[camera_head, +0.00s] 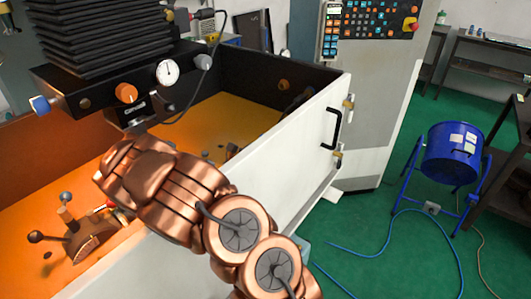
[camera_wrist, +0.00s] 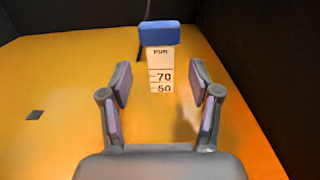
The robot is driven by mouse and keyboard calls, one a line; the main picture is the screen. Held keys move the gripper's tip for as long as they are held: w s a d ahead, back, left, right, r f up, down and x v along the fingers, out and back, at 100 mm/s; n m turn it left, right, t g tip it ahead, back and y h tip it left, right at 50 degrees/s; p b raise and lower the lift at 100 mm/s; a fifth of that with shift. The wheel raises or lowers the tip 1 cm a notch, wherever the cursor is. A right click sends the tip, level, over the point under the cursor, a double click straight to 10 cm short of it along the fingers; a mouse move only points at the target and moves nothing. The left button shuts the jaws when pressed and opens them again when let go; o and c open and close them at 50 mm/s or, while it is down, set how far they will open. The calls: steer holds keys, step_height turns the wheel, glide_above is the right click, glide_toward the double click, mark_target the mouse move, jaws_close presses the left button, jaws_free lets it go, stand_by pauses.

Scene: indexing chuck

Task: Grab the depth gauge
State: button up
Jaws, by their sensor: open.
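In the wrist view, the depth gauge shows as a white scale plate (camera_wrist: 161,70) marked "mm", 70 and 50, with a blue block (camera_wrist: 158,33) on top. It stands upright ahead of my gripper, near the middle of the picture. My gripper (camera_wrist: 159,76) is open and empty, with one finger to the left and one to the right of the scale's line. The fingers look apart from the gauge; whether its lower end reaches between them is hard to tell. In the head view, my copper arm hides my gripper, and I cannot make out the gauge.
A white-walled enclosure (camera_head: 300,128) with an orange floor surrounds the work area. A black machine head (camera_head: 110,85) with a round dial and knobs hangs at upper left. A clamp-like fixture (camera_head: 92,238) with levers sits at lower left. Dark walls flank the wrist view.

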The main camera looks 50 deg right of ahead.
steer(key=d+p, duration=0.1)
steer(key=d, duration=0.1)
steer(key=d+p, duration=0.1)
steer(key=shift+d+r+p, duration=0.3)
steer(key=shift+d+p, duration=0.05)
steer(key=shift+d, duration=0.05)
steer(key=shift+w+d+f, duration=0.1)
steer(key=shift+w+d, duration=0.05)
steer(key=shift+d, duration=0.45)
jaws_close()
